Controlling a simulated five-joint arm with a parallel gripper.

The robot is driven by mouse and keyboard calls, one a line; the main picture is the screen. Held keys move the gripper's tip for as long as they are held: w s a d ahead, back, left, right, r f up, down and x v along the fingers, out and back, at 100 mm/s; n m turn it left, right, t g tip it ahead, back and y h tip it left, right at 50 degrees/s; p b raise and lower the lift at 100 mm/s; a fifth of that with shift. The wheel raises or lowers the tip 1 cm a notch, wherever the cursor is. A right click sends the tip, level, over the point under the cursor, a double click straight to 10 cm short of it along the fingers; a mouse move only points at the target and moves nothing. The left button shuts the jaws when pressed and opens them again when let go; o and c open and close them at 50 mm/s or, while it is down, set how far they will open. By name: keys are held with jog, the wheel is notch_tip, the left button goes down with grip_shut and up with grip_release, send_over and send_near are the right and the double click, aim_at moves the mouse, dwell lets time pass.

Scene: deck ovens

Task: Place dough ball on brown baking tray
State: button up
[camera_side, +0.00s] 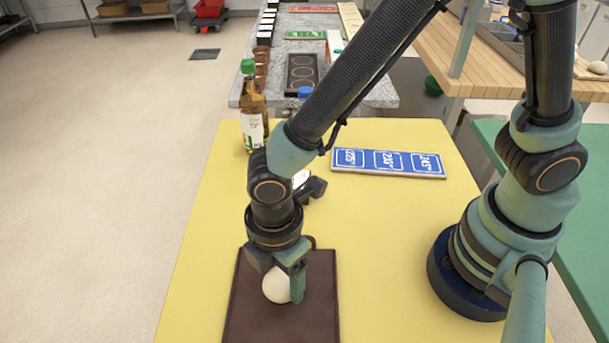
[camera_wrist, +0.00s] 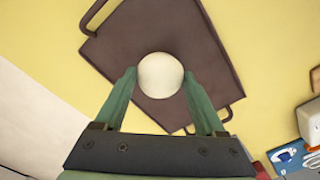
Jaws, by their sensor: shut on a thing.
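The dough ball (camera_side: 275,286) is a pale, round ball. In the side view it is between the fingers of my gripper (camera_side: 282,280), over the brown baking tray (camera_side: 318,318). My gripper points down and is shut on the ball. In the wrist view the dough ball (camera_wrist: 160,75) shows between the two green fingertips of my gripper (camera_wrist: 160,78), with the brown tray (camera_wrist: 122,45) behind it. I cannot tell whether the ball touches the tray. The tray lies flat on the yellow table and has loop handles.
A blue sign (camera_side: 388,162) with white numbers lies at the back of the yellow table (camera_side: 400,225). A bottle with a green cap (camera_side: 251,110) stands at the back left corner. The table between the tray and my base is clear.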

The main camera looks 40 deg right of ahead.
jog(key=shift+f, duration=1.3)
jog(key=shift+f, duration=0.1)
jog(key=o, duration=1.4)
jog(key=shift+c, duration=0.2)
